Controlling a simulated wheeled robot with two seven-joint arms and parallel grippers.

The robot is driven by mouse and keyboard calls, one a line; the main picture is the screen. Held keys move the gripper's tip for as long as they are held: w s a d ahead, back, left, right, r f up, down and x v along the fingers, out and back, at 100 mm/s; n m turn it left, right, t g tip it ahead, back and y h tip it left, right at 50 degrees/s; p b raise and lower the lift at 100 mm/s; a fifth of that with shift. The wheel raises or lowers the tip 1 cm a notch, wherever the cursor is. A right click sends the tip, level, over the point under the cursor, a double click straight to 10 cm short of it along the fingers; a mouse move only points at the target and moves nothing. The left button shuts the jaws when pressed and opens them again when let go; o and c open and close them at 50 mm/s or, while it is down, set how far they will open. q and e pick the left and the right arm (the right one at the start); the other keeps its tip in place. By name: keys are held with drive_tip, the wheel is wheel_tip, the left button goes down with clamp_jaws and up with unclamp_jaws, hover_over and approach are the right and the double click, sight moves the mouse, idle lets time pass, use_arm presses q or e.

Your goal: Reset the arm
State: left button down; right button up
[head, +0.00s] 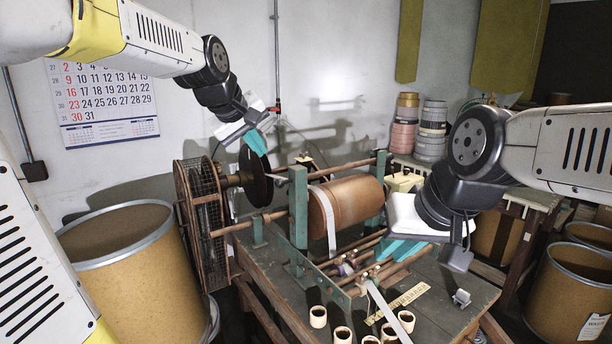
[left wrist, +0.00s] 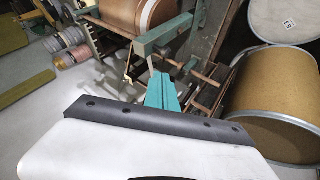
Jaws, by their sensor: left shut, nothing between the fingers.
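My left gripper (head: 257,143) is raised at the upper middle of the head view, in front of the wall and above the winding machine's dark disc. Its teal fingers (left wrist: 162,92) are together and empty in the left wrist view. My right gripper (head: 404,250) is low at the right of the machine, close to its front rods. Its teal fingers are seen edge-on beneath the white gripper body, so their opening is unclear. The winding machine carries a large brown roll (head: 345,205), also seen in the left wrist view (left wrist: 138,14), with a pale tape strip hanging from it.
The machine's wooden table (head: 455,290) has several small cardboard cores (head: 318,316) along its front. A large brown drum (head: 125,250) stands at left, others at right. Tape stacks (head: 432,130) stand behind. Space above the machine between my arms is clear.

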use_arm(q)
drive_tip(key=s+a+f+m+g, duration=0.1)
drive_tip(key=s+f+m, duration=0.2)
drive_tip(key=s, duration=0.9)
drive_tip(key=s+a+f+m, duration=0.2)
drive_tip(key=s+f, duration=0.5)
drive_tip(key=s, duration=0.5)
drive_tip(key=shift+a+f+m+g+y, duration=0.15)
drive_tip(key=shift+f+m+g+y, duration=0.25)
drive_tip(key=shift+m, duration=0.4)
